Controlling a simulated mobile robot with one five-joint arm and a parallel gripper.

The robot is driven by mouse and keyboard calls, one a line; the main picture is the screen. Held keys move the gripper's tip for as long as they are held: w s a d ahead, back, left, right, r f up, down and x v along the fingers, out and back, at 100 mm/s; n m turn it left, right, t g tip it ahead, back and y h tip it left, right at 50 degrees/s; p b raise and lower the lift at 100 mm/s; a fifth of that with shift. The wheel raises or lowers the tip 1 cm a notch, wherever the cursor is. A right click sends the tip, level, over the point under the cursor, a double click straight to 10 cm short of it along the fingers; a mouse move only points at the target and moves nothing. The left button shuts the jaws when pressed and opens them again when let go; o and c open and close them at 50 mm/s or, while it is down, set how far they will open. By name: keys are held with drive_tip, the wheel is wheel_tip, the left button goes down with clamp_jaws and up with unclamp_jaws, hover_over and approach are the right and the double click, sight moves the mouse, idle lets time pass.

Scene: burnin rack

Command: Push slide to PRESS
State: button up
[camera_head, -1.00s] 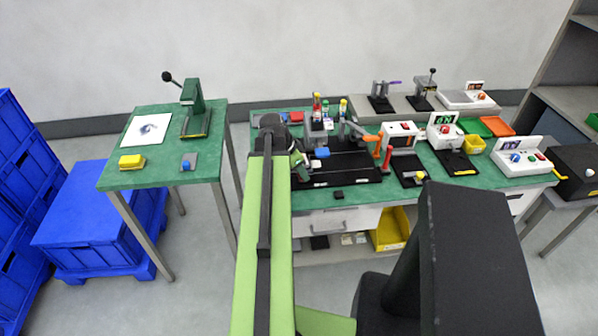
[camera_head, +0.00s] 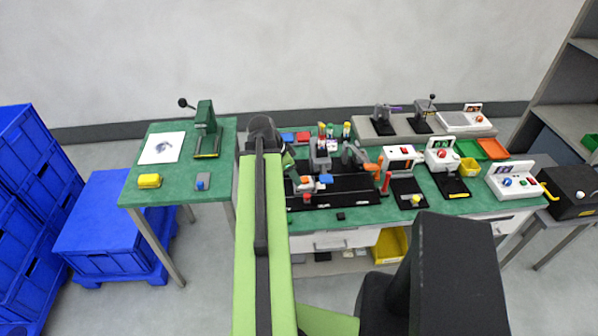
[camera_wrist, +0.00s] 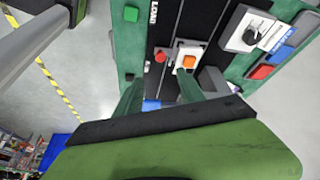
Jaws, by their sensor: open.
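The slide, a small pale carriage with an orange top (camera_wrist: 189,62), sits on a black track plate (camera_wrist: 165,20) in the wrist view. It also shows in the head view (camera_head: 306,184) at the plate's left part. A red knob (camera_wrist: 160,57) stands beside it, to its left in the wrist view. The word LOAD is printed on the plate near it; I cannot read a PRESS mark. My gripper (camera_wrist: 158,82) is open and empty, its green fingers reaching toward the knob and carriage. I cannot tell whether a finger touches either. In the head view my arm partly hides the plate's left end.
A side table (camera_head: 185,170) stands left, across a gap.

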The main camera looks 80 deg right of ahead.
drive_tip(key=p+v, duration=0.2)
drive_tip(key=v, duration=0.1)
drive_tip(key=shift+w+a+r, duration=0.1)
drive_tip(key=shift+r, duration=0.2)
drive_tip(key=shift+c, duration=0.5)
